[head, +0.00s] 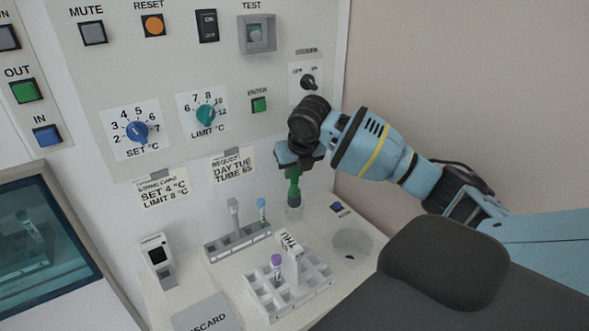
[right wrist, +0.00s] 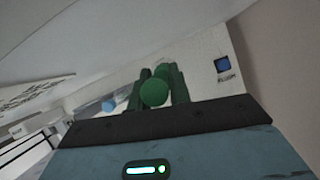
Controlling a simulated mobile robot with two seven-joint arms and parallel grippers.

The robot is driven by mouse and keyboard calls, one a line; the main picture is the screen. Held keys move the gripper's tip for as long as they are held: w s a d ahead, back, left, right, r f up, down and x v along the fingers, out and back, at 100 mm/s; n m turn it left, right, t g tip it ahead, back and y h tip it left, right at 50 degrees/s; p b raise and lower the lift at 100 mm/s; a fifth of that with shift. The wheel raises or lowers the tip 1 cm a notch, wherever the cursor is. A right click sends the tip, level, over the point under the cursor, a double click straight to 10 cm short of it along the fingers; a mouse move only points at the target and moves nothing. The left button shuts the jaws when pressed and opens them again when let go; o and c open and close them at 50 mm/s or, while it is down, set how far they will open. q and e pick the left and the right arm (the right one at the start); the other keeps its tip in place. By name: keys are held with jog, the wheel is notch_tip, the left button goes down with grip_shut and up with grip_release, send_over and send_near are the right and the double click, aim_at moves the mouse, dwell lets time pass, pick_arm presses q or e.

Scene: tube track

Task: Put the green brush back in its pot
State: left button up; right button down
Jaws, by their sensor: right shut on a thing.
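The green brush (head: 294,189) hangs upright below my right gripper (head: 297,164) in the head view. In the right wrist view, the round green end of the brush (right wrist: 153,93) sits between the two dark fingers of my right gripper (right wrist: 157,88). The gripper is shut on it. A small, pale, see-through pot (head: 294,213) stands on the counter directly under the brush. The lower end of the brush is at the pot's mouth; I cannot tell how far inside it is. My left gripper is not in view.
A grey rack (head: 238,246) with a blue-capped tube (head: 262,210) stands left of the pot. A white rack (head: 290,290) with a purple-capped tube (head: 276,264) is in front. A round recess (head: 352,243) lies to the right. The control panel (head: 180,70) rises behind.

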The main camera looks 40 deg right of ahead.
jog(key=shift+f, duration=0.2)
jog(key=shift+f, duration=0.8)
jog(key=c, duration=1.2)
grip_release()
jog(key=shift+v, duration=3.95)
jog(key=shift+f, duration=0.1)
